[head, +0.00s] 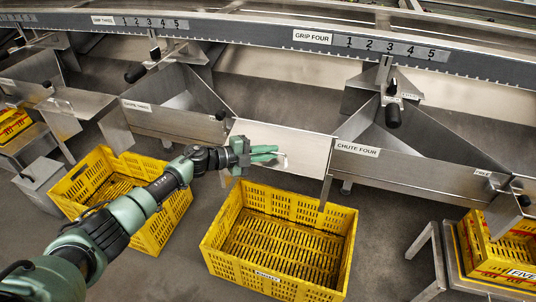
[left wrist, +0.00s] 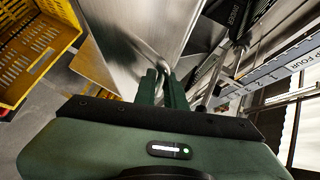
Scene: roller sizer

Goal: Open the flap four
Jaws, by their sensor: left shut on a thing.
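The flap (head: 290,137) is a plain metal plate at the lower left end of the chute marked CHUTE FOUR (head: 415,173). A bent rod handle (head: 285,163) sticks out of its face. My left gripper (head: 275,154) reaches in from the left and is shut on this handle. In the left wrist view, the green fingers (left wrist: 161,84) close around the rod handle (left wrist: 150,55), with the metal plate (left wrist: 128,28) just beyond. The fingers partly hide the handle. My right gripper is not in view.
A yellow crate (head: 347,245) stands on the floor below the flap. Another yellow crate (head: 178,207) stands to its left, under my arm. A crate on a metal stand (head: 440,265) is at the right. The grip scale rail (head: 465,62) runs along the back.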

